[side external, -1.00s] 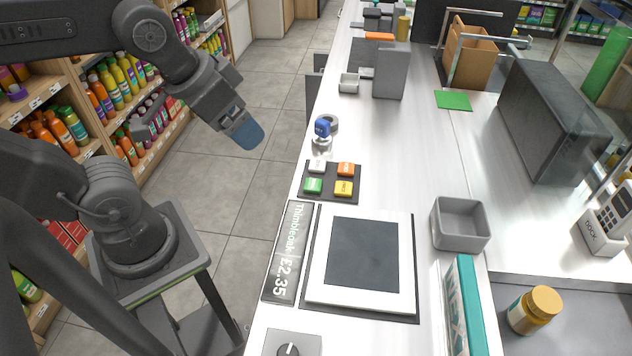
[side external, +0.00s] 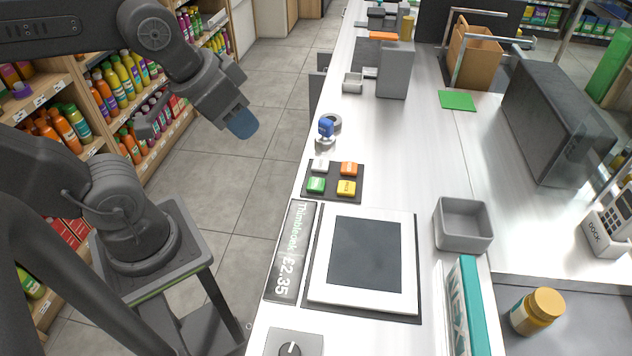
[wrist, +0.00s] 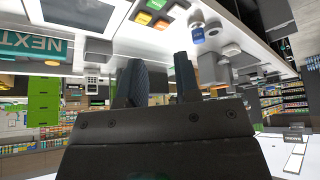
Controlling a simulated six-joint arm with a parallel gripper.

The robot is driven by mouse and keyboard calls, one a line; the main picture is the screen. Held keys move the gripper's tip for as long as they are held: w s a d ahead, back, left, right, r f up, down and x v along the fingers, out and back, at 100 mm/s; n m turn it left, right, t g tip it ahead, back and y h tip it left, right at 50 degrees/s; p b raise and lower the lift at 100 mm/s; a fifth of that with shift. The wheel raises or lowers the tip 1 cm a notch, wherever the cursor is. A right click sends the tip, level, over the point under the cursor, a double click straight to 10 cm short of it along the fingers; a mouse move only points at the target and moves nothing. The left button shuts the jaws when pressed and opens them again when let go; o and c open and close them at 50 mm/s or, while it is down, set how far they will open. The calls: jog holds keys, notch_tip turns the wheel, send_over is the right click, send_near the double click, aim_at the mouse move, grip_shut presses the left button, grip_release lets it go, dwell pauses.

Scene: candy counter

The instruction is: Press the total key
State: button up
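A dark key pad (side external: 333,195) lies on the counter with a white key (side external: 319,166), an orange key (side external: 348,169), a green key (side external: 316,185) and a yellow key (side external: 346,188). Their labels are too small to read. My gripper (side external: 242,124) hangs over the floor, left of the counter and apart from the keys; its blue fingertips show in the side view. In the wrist view my gripper's two fingers (wrist: 160,82) stand apart with nothing between them. The yellow key (wrist: 142,18) and orange key (wrist: 161,25) show near the top there.
A scale with a dark plate (side external: 364,253) and a price display (side external: 290,252) sit in front of the pad. A blue-topped stamp (side external: 326,128) stands just behind it. A grey tray (side external: 463,225) is to the right. The counter between is clear.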

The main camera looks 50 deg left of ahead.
grip_shut()
dwell(0.9)
